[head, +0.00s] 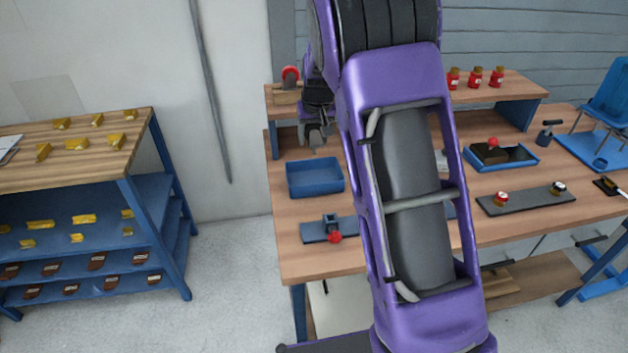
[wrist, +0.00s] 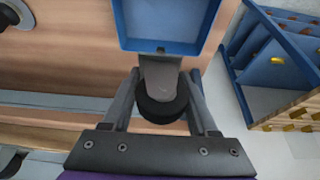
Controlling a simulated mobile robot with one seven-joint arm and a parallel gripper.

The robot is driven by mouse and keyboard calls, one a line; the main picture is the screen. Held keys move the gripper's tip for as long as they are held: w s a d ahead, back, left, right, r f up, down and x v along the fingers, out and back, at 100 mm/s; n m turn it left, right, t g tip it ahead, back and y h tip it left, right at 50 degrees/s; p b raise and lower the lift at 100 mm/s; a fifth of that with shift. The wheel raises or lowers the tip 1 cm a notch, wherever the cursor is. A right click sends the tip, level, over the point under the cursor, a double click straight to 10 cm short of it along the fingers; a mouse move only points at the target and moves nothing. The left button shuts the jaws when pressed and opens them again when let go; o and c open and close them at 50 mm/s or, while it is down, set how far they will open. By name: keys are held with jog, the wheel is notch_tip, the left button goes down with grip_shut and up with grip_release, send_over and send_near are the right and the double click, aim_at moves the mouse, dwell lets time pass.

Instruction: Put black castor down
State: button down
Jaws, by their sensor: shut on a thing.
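My gripper (wrist: 163,100) is shut on the black castor (wrist: 160,110), with a finger on each side of its black wheel and grey fork. In the head view my gripper (head: 317,118) is over the back left of the wooden workbench (head: 285,222), and the castor (head: 316,138) hangs below it. An empty-looking blue tray (head: 315,190) lies on the bench just nearer than the castor. The tray also shows at the top of the wrist view (wrist: 165,46), close to the castor. I cannot tell whether the castor touches anything.
A dark strip with two small parts (head: 525,200) lies right. My arm hides the bench middle. A blue rack (head: 160,180) stands left.

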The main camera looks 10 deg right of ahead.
aim_at(315, 147)
notch_tip(315, 147, down, 9)
jog(key=shift+f+b, duration=0.2)
jog(key=shift+b, duration=0.35)
jog(key=shift+f, duration=0.15)
jog(key=shift+c, duration=0.9)
grip_release()
jog(key=shift+r, duration=0.25)
jog(key=p+v, duration=0.1)
jog(key=v, duration=1.1)
jog(key=shift+a, duration=0.1)
